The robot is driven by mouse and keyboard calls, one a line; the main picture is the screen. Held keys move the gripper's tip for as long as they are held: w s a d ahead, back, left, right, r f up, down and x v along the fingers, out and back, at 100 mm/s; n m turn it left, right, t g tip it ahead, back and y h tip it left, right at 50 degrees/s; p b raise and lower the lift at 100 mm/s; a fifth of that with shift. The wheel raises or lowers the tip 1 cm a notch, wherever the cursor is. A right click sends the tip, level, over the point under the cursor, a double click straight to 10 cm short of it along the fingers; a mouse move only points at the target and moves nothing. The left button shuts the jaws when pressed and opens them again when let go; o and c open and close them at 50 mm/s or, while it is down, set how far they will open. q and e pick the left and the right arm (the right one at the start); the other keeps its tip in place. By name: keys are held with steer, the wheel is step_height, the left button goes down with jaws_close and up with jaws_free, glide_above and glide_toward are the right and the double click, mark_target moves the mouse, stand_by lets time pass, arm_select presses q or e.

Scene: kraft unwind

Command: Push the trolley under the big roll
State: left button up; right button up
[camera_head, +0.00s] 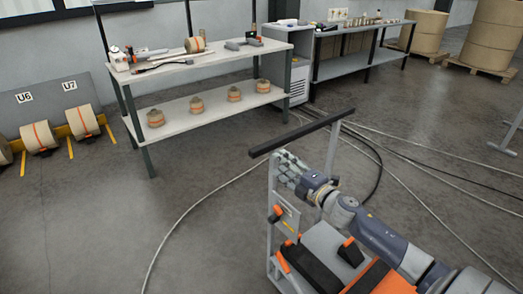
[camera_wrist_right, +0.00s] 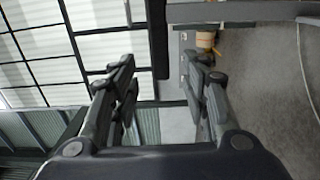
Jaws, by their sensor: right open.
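The trolley (camera_head: 274,230) stands at the lower right of the head view, a grey frame with orange parts and a long black handle bar (camera_head: 312,129) across its top. My right gripper (camera_head: 284,164) is at the frame, just below the bar in the picture; I cannot tell whether it touches it. In the right wrist view the two fingers (camera_wrist_right: 160,80) are apart, and a dark bar (camera_wrist_right: 158,40) shows between them. Large brown rolls (camera_head: 497,32) stand on pallets at the far right; I cannot tell whether one is the big roll. My left gripper is out of view.
A two-tier bench (camera_head: 205,92) with small rolls and tools stands behind. A second bench (camera_head: 355,65) is farther right. Cables (camera_head: 400,165) lie across the floor on the right. Small rolls lie by the left wall (camera_head: 83,122). The floor at left centre is mostly clear.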

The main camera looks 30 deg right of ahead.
mark_target(264, 152)
steer(key=w, duration=0.7)
steer(key=w+a+p, duration=0.1)
steer(key=w, duration=0.2)
steer(key=shift+w, duration=0.35)
steer(key=shift+c, duration=0.6)
jaws_close()
